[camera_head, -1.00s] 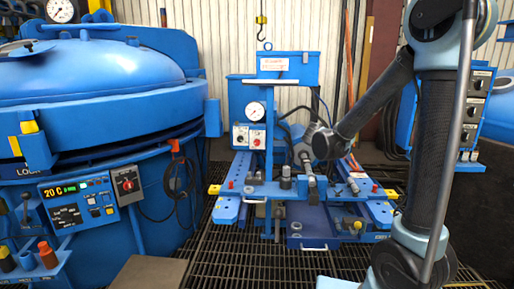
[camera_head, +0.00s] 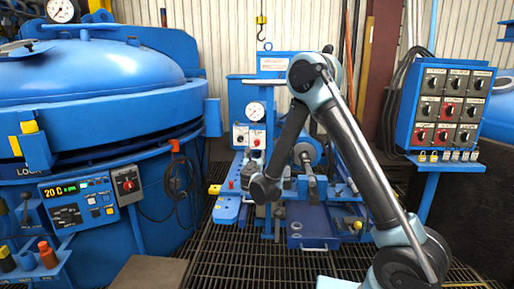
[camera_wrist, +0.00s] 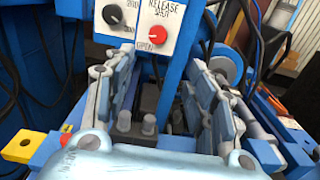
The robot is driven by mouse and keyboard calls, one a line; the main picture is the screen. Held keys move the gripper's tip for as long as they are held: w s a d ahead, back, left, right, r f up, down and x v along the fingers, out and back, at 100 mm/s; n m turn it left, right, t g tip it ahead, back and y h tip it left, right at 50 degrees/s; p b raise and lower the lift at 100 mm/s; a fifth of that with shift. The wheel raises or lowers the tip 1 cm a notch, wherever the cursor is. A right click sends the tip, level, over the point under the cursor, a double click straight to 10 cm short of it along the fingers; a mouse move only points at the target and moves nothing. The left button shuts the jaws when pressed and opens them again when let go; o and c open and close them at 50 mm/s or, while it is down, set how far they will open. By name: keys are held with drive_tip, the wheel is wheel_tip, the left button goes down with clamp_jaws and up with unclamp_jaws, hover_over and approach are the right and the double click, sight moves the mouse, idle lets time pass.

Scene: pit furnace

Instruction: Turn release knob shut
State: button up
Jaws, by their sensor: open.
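The release knob (camera_wrist: 158,35) is a round red knob on a white plate marked "RELEASE SHUT" above and with what reads as "OPEN" at its lower left. Its pointer direction is too small to read. In the head view the knob (camera_head: 257,142) sits on the blue machine below a gauge. My gripper (camera_wrist: 163,60) is open and empty in the wrist view, with its fingers wide apart. In the head view my wrist mostly hides the gripper.
A second white plate with a dark knob (camera_wrist: 113,14) is left of the release knob. Blue rails with a yellow block (camera_wrist: 24,146) lie below. A large blue furnace (camera_head: 90,75) stands left, and a switch box (camera_head: 452,105) right.

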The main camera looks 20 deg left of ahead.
sight(257, 144)
drive_tip(key=x, duration=1.7)
drive_tip(key=shift+a+f, duration=0.1)
drive_tip(key=shift+a, duration=0.2)
drive_tip(key=c, duration=1.1)
